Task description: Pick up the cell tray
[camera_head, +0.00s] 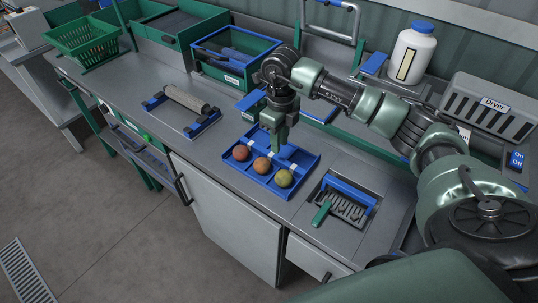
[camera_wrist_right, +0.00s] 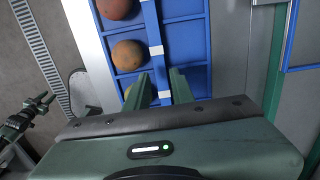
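The blue cell tray (camera_head: 262,183) lies flat on the grey counter, with three tomatoes in its front cells. They are a red one (camera_head: 241,153), an orange one (camera_head: 262,165) and a yellow-green one (camera_head: 284,178). The tray's back cells look empty. My right gripper (camera_head: 278,148) points down at the middle of the tray. In the right wrist view its two fingers (camera_wrist_right: 160,88) are apart, with the tray's blue, white-marked middle rail (camera_wrist_right: 154,40) between them. I cannot tell whether they touch it.
A metal rack with a blue handle (camera_head: 349,191) is close right of the tray. A roller on a blue stand (camera_head: 187,99) is to the left. Green bins (camera_head: 240,65) and a white bottle (camera_head: 411,53) stand behind. Bare counter lies left of the tray.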

